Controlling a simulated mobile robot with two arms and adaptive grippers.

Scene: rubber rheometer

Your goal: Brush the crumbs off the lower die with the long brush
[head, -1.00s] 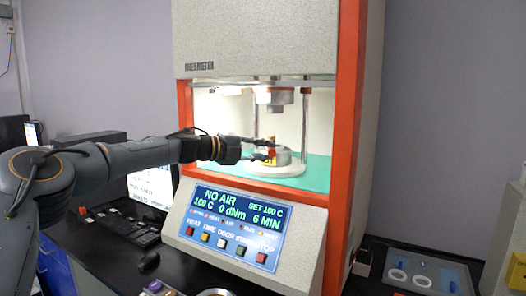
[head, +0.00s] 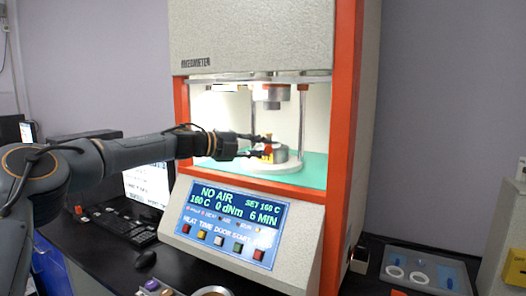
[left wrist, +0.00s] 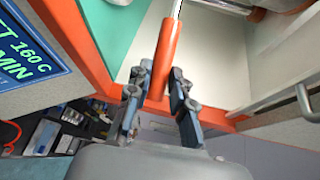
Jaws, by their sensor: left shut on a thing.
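My left gripper (head: 269,146) reaches from the left into the open chamber of the rheometer. It is shut on the long brush, whose orange handle (left wrist: 163,55) stands between the fingers in the left wrist view. A shiny metal part (left wrist: 177,9) shows at the handle's far end; the bristles are out of that frame. In the head view, only a small orange and yellow bit of the brush (head: 267,157) shows at the fingers. The grey lower die (head: 281,155) sits on a round white base (head: 262,168), right at the fingers and partly hidden. Crumbs are too small to make out.
The upper die (head: 270,95) hangs above, between metal columns (head: 302,110). The orange frame (head: 344,130) borders the chamber. The control panel (head: 234,222) slopes out below. A blue-grey tray (head: 425,272) with white rings lies at the right.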

